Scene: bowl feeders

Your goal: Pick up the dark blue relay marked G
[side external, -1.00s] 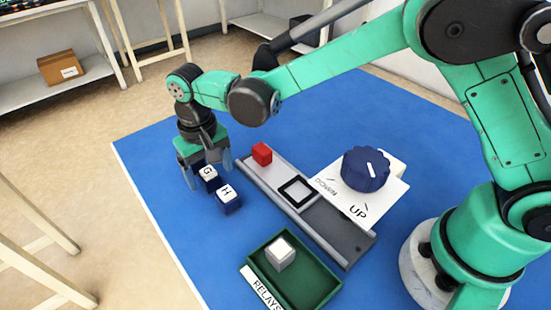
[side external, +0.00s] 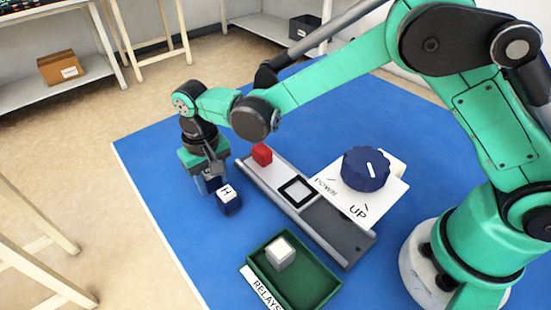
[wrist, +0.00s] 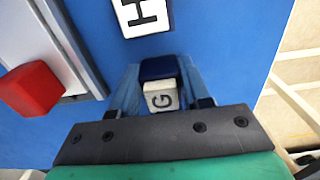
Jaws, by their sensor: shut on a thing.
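The dark blue relay marked G, with a white top, shows in the wrist view (wrist: 160,96) between the two fingers of my gripper (wrist: 158,88). The fingers are shut on its sides. In the side external view my gripper (side external: 211,185) points down at the mat and mostly hides this relay. The dark blue relay marked H (side external: 229,200) stands just in front of my gripper, and its white top also shows at the upper edge of the wrist view (wrist: 143,14).
A red block (side external: 262,154) sits at the far end of a grey rail (side external: 335,232). A blue dial (side external: 366,168) is on a white plate marked UP and DOWN. A green tray (side external: 315,292) labelled RELAYS holds a white-topped grey block (side external: 280,254). The blue mat (side external: 160,170) is clear at left.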

